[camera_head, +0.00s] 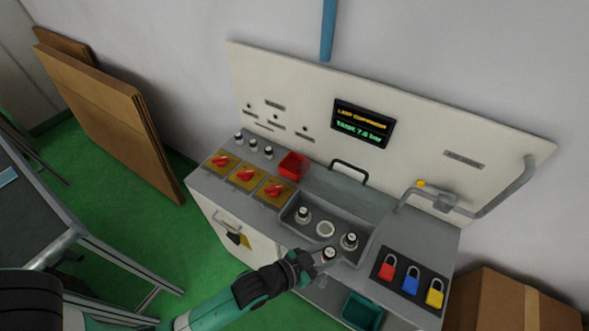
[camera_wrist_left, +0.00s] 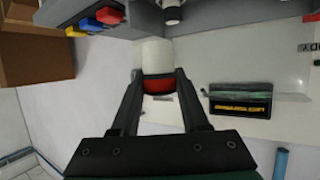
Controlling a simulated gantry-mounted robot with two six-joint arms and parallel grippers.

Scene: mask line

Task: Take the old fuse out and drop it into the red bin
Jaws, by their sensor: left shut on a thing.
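My left gripper (camera_head: 315,262) is shut on a fuse (camera_head: 328,254) in front of the fuse recess. In the left wrist view the fuse (camera_wrist_left: 154,58) is a white cylinder with a red band, held between the two fingertips (camera_wrist_left: 158,84). The recess (camera_head: 290,218) has an empty round socket (camera_head: 325,229) between two seated fuses, one to the left (camera_head: 303,214) and one to the right (camera_head: 349,240). The small red bin (camera_head: 293,165) stands on the worktop behind the red switches. My right gripper is not in view.
A black handle (camera_head: 349,170) rises behind the recess. Padlocks (camera_head: 410,280) lie at right, a teal bin (camera_head: 362,311) in front. A pipe (camera_head: 510,188) juts out at back right.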

